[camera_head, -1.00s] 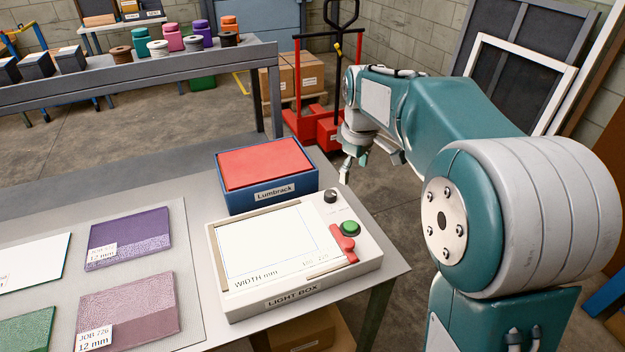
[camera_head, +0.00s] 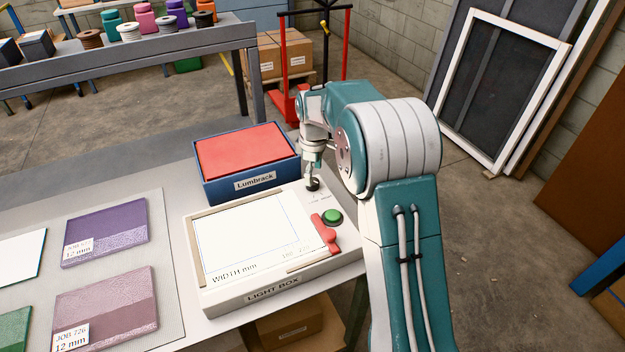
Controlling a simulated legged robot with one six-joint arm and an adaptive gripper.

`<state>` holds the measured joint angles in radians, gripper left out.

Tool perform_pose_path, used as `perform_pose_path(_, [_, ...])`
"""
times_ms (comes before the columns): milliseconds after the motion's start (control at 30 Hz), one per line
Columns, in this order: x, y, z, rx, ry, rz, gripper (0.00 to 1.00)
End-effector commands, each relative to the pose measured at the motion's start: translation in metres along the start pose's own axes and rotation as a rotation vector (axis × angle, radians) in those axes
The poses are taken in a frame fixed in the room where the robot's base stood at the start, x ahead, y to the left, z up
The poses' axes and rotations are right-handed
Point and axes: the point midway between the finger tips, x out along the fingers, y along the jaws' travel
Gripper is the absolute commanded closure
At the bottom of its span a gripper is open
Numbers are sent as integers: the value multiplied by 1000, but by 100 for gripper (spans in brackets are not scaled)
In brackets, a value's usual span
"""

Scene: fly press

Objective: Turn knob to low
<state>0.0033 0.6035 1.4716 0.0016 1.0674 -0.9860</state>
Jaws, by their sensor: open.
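The black knob (camera_head: 313,184) sits on the back right corner of the white light box (camera_head: 190,262). Small printing beside the knob is too small to read. My gripper (camera_head: 312,174) points down directly above the knob, with its fingertips at or very near the knob's top. The fingers are open, as far as this small view shows. I cannot tell whether they touch the knob. The knob's pointer direction is not readable.
A green button (camera_head: 332,216) and a red lever (camera_head: 325,236) are on the light box in front of the knob. A blue Lumbrack box (camera_head: 252,184) with a red top stands close behind and left. Coloured sample cards (camera_head: 105,232) lie on the table at left.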

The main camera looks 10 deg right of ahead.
Motion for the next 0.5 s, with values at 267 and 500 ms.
perform_pose_path(267, [28,-1,-2,0,-1,1,16])
perform_pose_path(500, [29,-1,-2,0,0,2,16])
